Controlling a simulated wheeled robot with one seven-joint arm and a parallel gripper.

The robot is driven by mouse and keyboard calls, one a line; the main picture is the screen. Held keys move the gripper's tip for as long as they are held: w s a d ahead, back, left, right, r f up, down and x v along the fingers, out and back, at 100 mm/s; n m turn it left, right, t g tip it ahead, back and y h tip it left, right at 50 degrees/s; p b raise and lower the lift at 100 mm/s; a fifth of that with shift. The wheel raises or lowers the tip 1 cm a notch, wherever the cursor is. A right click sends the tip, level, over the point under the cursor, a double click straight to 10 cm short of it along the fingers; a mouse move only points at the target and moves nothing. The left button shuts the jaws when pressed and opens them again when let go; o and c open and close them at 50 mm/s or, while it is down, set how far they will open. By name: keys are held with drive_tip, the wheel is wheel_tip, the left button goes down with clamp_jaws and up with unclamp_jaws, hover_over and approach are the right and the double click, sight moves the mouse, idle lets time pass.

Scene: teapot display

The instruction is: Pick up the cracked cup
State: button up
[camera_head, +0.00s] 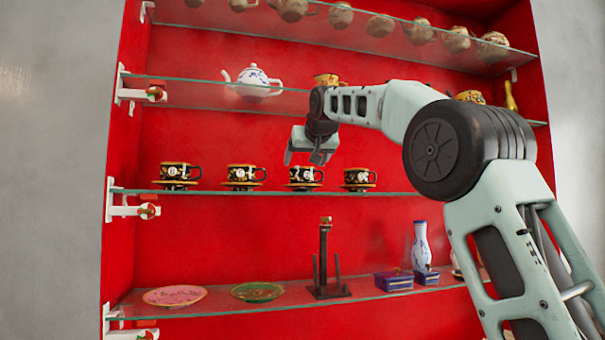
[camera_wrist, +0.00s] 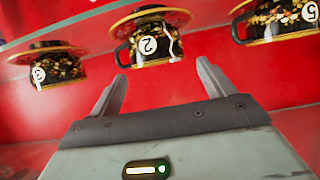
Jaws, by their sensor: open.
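Several black cups with gold floral patterns stand on saucers along a glass shelf. In the wrist view, which is upside down, the middle cup (camera_wrist: 155,42), marked 2, has a pale jagged line like a crack down its side. It seems to be the third cup from the left (camera_head: 303,175) in the head view. My gripper (camera_head: 303,160) is open and empty, just in front of and slightly above that cup. In the wrist view my gripper's fingers (camera_wrist: 162,72) point toward cup 2 with a gap between them, not visibly touching it.
Cup 3 (camera_wrist: 57,68) and cup 5 (camera_wrist: 285,20) flank cup 2 closely. The glass shelf (camera_head: 210,192) runs under the cups. A white-blue teapot (camera_head: 252,82) stands on the shelf above. Plates (camera_head: 175,295), a dark stand (camera_head: 323,265) and purple boxes (camera_head: 393,280) are below.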

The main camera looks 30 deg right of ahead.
sight(302, 171)
drive_tip(key=shift+p+x, duration=1.95)
drive_tip(key=shift+x, duration=1.15)
drive_tip(key=shift+s+d+f, duration=0.1)
drive_tip(key=c, duration=0.7)
